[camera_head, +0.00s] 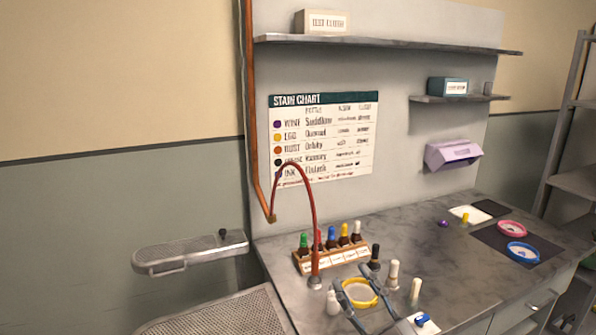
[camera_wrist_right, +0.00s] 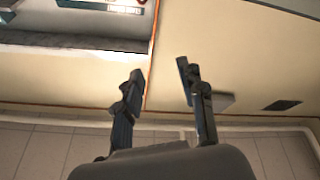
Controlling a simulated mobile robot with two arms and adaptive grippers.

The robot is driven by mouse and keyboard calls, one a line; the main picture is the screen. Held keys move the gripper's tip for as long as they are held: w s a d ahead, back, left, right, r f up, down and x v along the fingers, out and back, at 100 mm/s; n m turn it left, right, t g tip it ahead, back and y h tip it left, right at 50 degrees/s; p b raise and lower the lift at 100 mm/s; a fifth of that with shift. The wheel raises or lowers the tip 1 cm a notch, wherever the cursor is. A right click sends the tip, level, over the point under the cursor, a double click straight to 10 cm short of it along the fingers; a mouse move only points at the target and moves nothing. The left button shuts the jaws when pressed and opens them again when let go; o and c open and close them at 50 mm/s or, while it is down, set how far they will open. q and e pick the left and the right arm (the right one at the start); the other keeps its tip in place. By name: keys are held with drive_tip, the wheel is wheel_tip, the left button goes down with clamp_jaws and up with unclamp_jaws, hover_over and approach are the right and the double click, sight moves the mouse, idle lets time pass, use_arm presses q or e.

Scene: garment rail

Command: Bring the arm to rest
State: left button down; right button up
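My right gripper (camera_head: 350,275) shows at the bottom of the head view, in front of the counter (camera_head: 440,250). Its two dark fingers stand apart. The right wrist view also shows the gripper (camera_wrist_right: 160,69) open, with nothing between the fingers. In the head view, the fingers overlap a round dish with a yellow rim (camera_head: 360,292); I cannot tell how far above it they are. My left gripper is not in view.
A rack of bottles with coloured caps (camera_head: 332,256) stands behind the gripper, beside a red curved hose (camera_head: 314,220). Small bottles (camera_head: 392,273) stand close by. Pink (camera_head: 511,229) and blue (camera_head: 522,252) rings lie at the right. The counter's middle is clear.

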drive_tip(key=s+d+f+m+g+h, duration=0.4)
drive_tip(key=d+f+m+h, duration=0.1)
drive_tip(key=f, duration=0.4)
drive_tip(key=s+d+f+m+g+h, duration=0.35)
drive_tip(key=d+f+h, duration=0.25)
drive_tip(key=f, duration=0.4)
drive_tip(key=s+f+g+y, duration=0.1)
drive_tip(key=s+f+g, duration=0.35)
drive_tip(key=s, duration=0.55)
drive_tip(key=s+f+g, duration=0.4)
drive_tip(key=s+f, duration=0.2)
drive_tip(key=s, duration=0.3)
wheel_tip(320, 180, down, 28)
drive_tip(key=s+g, duration=0.2)
drive_tip(key=s, duration=0.1)
drive_tip(key=s+d+f+g, duration=0.1)
drive_tip(key=s+d+f, duration=0.1)
drive_tip(key=s+f, duration=1.3)
drive_tip(key=shift+s+d, duration=0.15)
drive_tip(key=shift+s, duration=0.35)
